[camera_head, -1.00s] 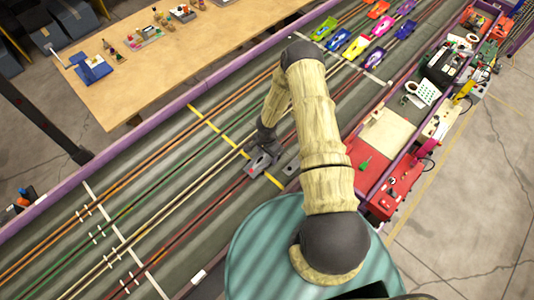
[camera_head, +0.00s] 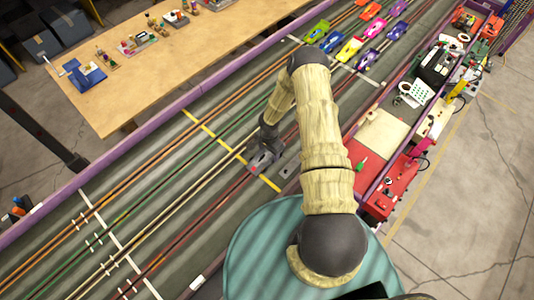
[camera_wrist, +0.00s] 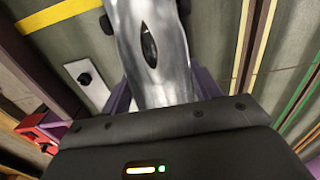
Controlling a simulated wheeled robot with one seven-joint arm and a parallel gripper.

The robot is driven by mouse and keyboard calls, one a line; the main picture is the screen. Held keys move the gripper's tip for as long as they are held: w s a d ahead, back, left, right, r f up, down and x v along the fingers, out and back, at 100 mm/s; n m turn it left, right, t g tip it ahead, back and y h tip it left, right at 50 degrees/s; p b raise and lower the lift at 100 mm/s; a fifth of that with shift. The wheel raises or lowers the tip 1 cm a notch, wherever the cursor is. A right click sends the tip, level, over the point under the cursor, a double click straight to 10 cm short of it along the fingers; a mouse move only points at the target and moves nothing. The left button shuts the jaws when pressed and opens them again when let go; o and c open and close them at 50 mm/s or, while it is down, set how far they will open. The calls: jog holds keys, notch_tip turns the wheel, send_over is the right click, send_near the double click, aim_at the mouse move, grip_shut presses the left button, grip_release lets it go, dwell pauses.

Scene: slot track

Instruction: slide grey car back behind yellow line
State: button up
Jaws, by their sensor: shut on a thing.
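The grey car (camera_head: 262,159) sits on the track at the yellow line (camera_head: 213,132). In the head view most of it lies on the upper-right side of the line, with its lower-left end close to or over it. My gripper (camera_head: 268,143) is shut on the car from above. In the wrist view the silvery car body (camera_wrist: 158,60) with a dark slit runs up from between my purple fingers (camera_wrist: 163,92). The yellow line (camera_wrist: 60,14) meets the car near the top edge there. The car's far end is cut off.
Several coloured cars (camera_head: 350,48) stand farther up the track, well apart from the grey one. A grey plate with a dark knob (camera_wrist: 86,82) lies beside the car.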

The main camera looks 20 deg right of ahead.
jog(key=shift+w+d+b, duration=0.25)
jog(key=shift+w+d, duration=0.3)
jog(key=shift+d, duration=0.3)
jog(key=shift+w+d+b, duration=0.25)
jog(key=shift+w+d, duration=0.25)
jog(key=shift+d, duration=0.35)
jog(key=o, duration=0.8)
jog(key=shift+o, duration=0.2)
notch_tip(320, 180, up, 12)
jog(key=shift+r, duration=0.1)
